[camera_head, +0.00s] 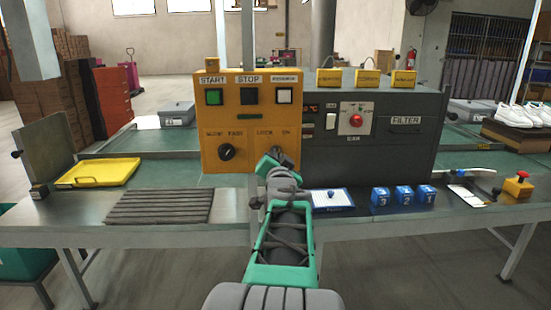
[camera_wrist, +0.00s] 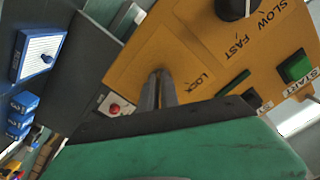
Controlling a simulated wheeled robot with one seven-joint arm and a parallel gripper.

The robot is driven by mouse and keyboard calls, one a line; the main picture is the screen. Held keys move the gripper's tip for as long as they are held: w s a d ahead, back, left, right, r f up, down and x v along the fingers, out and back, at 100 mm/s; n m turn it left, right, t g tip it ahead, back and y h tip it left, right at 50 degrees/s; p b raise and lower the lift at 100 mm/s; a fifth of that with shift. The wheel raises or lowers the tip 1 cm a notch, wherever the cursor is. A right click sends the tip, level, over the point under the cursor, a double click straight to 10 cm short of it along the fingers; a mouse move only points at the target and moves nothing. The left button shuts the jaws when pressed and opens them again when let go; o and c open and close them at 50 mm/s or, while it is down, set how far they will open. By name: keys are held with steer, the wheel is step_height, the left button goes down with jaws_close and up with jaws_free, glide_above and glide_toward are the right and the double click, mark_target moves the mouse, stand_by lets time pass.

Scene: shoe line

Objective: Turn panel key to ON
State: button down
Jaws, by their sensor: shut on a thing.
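The yellow control panel (camera_head: 232,115) stands on the bench, with LOCK and ON printed at its lower right. My gripper (camera_head: 277,155) reaches the panel face just below those words. In the wrist view its two fingers (camera_wrist: 159,80) are close together against the yellow face, beside the word LOCK. The gripper is shut on the panel key, which the fingers hide, so its turn angle cannot be told. The ON mark is not readable in the wrist view.
Left of the key are a black SLOW/FAST knob (camera_head: 227,152) and, above, a green START button (camera_head: 214,97). A dark machine (camera_head: 395,125) with a red knob adjoins on the right. Blue numbered blocks (camera_head: 403,195) and a yellow tray (camera_head: 98,172) lie on the bench.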

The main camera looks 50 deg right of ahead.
steer(key=c, duration=1.6)
jaws_free()
steer(key=v, duration=0.8)
